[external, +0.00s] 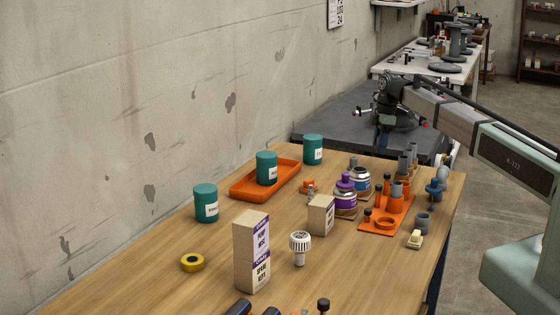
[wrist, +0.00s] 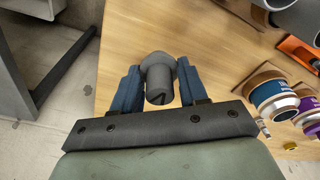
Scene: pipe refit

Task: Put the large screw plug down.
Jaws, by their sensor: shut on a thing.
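My gripper (wrist: 159,88) is shut on a grey plug with a slotted end, the large screw plug (wrist: 158,66). Its blue fingers stand on either side of the plug in the wrist view. In the external view my gripper (external: 383,142) hangs by the far edge of the wooden table (external: 150,285). The plug is too small to make out there. The wrist view shows the bare wood (wrist: 200,45) and table edge below it; I cannot tell the height of the plug above the table.
A blue-banded tin (external: 360,182) and a purple-banded tin (external: 345,198) stand close by. An orange holder (external: 375,228) with grey pipe parts is to their right. An orange tray (external: 287,178) and teal canisters stand along the wall side. Bare wood lies beside the far edge.

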